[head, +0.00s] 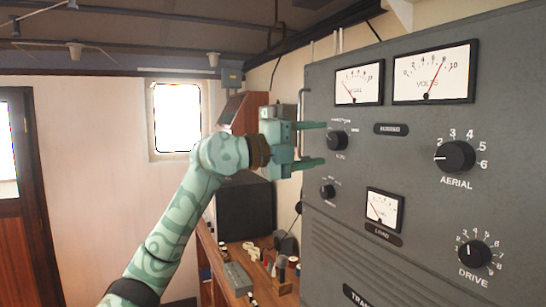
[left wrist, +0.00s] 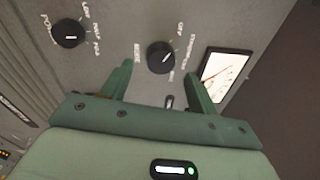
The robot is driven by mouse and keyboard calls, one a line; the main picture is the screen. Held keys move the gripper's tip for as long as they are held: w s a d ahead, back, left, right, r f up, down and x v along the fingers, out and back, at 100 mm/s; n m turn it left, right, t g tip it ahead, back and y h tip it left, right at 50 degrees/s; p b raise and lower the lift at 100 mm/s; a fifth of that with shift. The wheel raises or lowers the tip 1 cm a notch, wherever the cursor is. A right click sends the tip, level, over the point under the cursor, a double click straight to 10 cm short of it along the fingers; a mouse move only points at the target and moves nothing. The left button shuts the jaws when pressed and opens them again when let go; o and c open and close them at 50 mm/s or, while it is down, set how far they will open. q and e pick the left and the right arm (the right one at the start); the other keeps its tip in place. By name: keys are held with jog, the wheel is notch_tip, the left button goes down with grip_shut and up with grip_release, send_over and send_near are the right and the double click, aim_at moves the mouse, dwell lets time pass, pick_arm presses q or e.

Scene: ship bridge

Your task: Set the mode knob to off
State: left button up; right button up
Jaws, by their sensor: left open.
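The likely mode knob (head: 337,140) is a round black knob at the upper left of the grey panel. In the left wrist view the knob (left wrist: 160,57) has small white labels around it, one reading like OFF; which label its pointer faces is too small to tell. My left gripper (head: 313,143) is open, just left of the knob with its fingers towards the panel. In the left wrist view its fingertips (left wrist: 158,72) lie on either side of the knob, with no clear contact. My right gripper is not in view.
A smaller black knob (head: 327,191) sits below, with a load meter (head: 384,209) to its lower right. The aerial knob (head: 455,156) and drive knob (head: 474,254) are further right. A handle (head: 301,110) stands at the panel's left edge. A cluttered bench (head: 236,262) is below.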

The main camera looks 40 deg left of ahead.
pick_arm(q)
jog(key=b+v, duration=0.6)
jog(key=v, duration=0.7)
